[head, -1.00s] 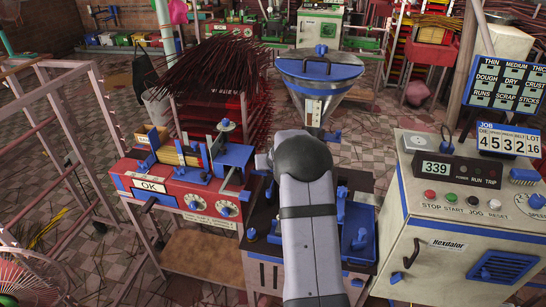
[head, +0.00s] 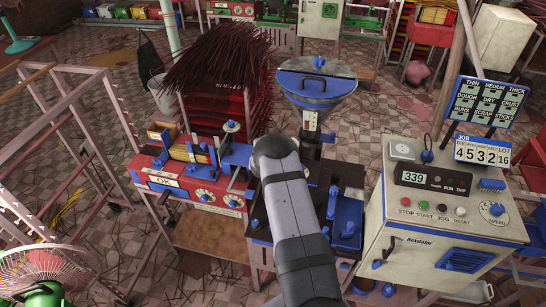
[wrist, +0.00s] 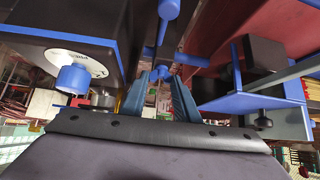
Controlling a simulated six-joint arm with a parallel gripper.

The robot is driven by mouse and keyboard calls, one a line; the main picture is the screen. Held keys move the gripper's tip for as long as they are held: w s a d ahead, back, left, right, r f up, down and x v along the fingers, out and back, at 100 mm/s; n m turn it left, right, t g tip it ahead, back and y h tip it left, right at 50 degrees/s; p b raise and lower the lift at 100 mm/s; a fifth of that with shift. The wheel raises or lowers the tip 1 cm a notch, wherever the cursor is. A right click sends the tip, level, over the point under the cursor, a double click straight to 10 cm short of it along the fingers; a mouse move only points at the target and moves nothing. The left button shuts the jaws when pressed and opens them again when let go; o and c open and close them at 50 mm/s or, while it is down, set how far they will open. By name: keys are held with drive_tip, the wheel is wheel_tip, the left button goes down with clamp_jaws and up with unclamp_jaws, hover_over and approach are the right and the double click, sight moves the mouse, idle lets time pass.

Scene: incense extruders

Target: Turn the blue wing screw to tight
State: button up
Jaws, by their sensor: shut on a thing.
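My gripper (wrist: 161,84) shows in the wrist view with its two blue-grey fingers converging. They are shut on a small blue piece, which I take to be the blue wing screw (wrist: 162,71); only part of it shows between and beyond the fingertips. A blue rod with a rounded end (wrist: 169,10) hangs just above it. In the head view my arm hides the gripper and the screw. I cannot tell the screw's angle or how tight it is.
A dial with a blue knob (wrist: 73,80) is left of the fingers, and a blue bracket (wrist: 250,102) is right. In the head view stand a red machine marked OK (head: 164,181), a hopper (head: 317,88) and a control cabinet (head: 400,240) reading 339.

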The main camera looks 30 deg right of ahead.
drive_tip(key=shift+w+r+m+g+p, duration=0.2)
drive_tip(key=shift+m+g+p, duration=0.15)
drive_tip(key=shift+p, duration=0.55)
drive_tip(key=o, duration=1)
drive_tip(key=shift+o, duration=0.2)
drive_tip(key=shift+s+f, duration=0.1)
drive_tip(key=shift+a, duration=0.1)
drive_tip(key=b+v, duration=0.3)
drive_tip(key=v, duration=0.4)
drive_tip(key=shift+s, duration=0.15)
drive_tip(key=shift+a, duration=0.15)
